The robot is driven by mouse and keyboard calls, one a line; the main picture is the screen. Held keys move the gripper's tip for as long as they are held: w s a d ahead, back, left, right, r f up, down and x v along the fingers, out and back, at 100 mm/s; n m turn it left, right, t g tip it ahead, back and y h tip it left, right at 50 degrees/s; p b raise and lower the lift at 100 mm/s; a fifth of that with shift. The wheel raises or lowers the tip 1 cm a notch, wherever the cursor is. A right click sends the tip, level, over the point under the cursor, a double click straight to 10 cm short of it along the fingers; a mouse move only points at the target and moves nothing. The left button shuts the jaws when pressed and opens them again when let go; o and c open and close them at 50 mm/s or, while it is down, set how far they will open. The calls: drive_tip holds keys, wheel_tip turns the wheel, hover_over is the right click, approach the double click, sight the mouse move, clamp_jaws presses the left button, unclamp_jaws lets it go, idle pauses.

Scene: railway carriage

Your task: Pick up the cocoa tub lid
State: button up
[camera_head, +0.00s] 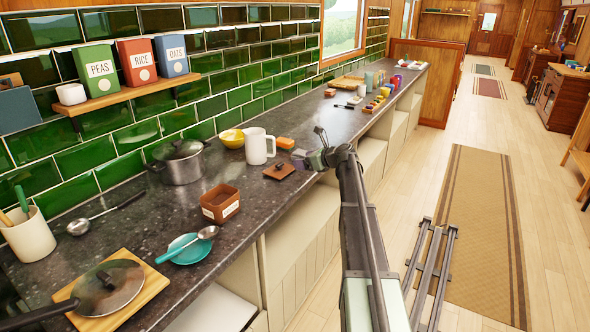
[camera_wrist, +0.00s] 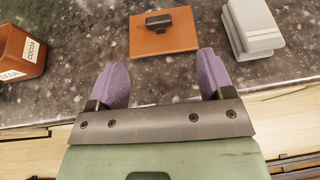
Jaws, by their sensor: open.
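The cocoa tub lid (camera_head: 279,171) is a flat brown-orange square with a small dark handle, lying on the dark counter near its front edge. In the wrist view the lid (camera_wrist: 148,42) lies just beyond my fingertips, between their lines, handle upward. My gripper (camera_wrist: 162,68) has two purple fingers spread apart with nothing between them. In the head view my gripper (camera_head: 318,157) is to the right of the lid, over the counter's front edge. The open brown cocoa tub (camera_head: 220,203) stands left of the lid, and its label shows in the wrist view (camera_wrist: 22,55).
A grey-white block-like item (camera_wrist: 250,28) sits right of the lid. A white mug (camera_head: 258,147), an orange block (camera_head: 285,142) and a yellow bowl (camera_head: 232,138) stand behind. A teal saucer (camera_head: 185,250) with a spoon and a lidded pot (camera_head: 180,164) are to the left.

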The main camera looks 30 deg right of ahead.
sight(281, 164)
drive_tip(key=shift+a+f, duration=0.1)
drive_tip(key=b+x, duration=0.2)
drive_tip(key=x, duration=0.3)
drive_tip(key=shift+w+a+f, duration=0.1)
drive_tip(key=shift+w+f, duration=0.1)
drive_tip(key=shift+f, duration=0.05)
drive_tip(key=shift+w+a, duration=0.1)
drive_tip(key=shift+w, duration=0.05)
drive_tip(key=b+x, duration=0.2)
drive_tip(key=x, duration=0.3)
drive_tip(key=shift+f, duration=0.15)
drive_tip(key=c, duration=1)
